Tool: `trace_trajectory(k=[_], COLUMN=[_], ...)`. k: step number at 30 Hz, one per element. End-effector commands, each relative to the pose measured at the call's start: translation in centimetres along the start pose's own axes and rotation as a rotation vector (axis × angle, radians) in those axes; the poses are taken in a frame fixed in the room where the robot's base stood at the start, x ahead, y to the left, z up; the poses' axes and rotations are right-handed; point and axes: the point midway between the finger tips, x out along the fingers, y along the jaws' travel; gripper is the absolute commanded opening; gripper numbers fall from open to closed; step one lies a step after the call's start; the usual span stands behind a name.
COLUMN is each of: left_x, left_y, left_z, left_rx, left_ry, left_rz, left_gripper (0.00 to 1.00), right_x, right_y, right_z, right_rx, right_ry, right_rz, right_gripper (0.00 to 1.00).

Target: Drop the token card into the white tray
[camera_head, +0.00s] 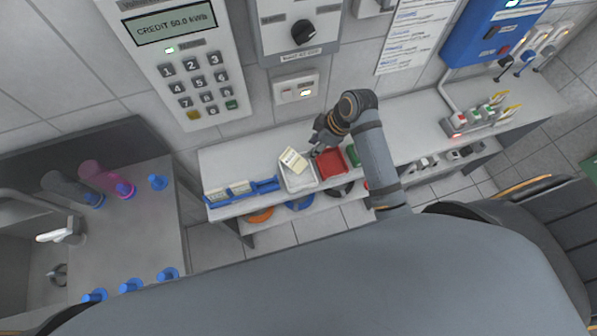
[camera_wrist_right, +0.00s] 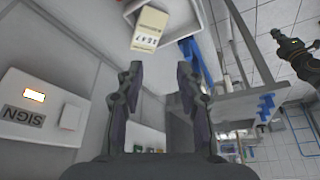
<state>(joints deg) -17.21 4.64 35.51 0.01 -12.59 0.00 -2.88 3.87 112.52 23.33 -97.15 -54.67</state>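The cream token card (camera_head: 293,160) shows over the far-left part of the white tray (camera_head: 301,183) on the shelf. In the right wrist view the printed card (camera_wrist_right: 149,28) overlaps the tray's rim, with part of it over the tray (camera_wrist_right: 186,27). I cannot tell whether it rests on the tray or is in the air. My right gripper (camera_head: 319,139) is just behind and right of the card. In the wrist view its fingers (camera_wrist_right: 160,78) are apart with nothing between them. A dark gripper with an orange ring, seemingly my left one (camera_wrist_right: 283,40), shows at upper right; its fingers are unclear.
A red tray (camera_head: 330,163) stands right of the white tray, with a green one (camera_head: 353,155) beyond. A blue rack (camera_head: 242,192) holding cards is on the left. The keypad panel (camera_head: 184,67) and wall boxes are behind. A sink counter with bottles is at far left.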

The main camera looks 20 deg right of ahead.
Motion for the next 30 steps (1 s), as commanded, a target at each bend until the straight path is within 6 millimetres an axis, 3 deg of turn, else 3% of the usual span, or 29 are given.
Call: trace_trajectory(k=[3,9,30], left_x=[0.0,0.0,0.0], left_y=[0.0,0.1,0.1], left_z=[0.0,0.0,-0.1], left_rx=[0.0,0.0,0.0], left_ry=[0.0,0.0,0.0], left_rz=[0.0,0.001,0.001], left_gripper=[0.0,0.0,0.0], right_x=[-2.1,-3.7,-3.6], right_y=[0.1,-0.1,-0.3], right_z=[0.0,0.0,0.2], right_rx=[-0.002,0.0,0.019], right_ry=[-0.002,0.0,-0.006], right_rz=[0.003,0.0,0.004], right_gripper=[0.37,0.37,0.37])
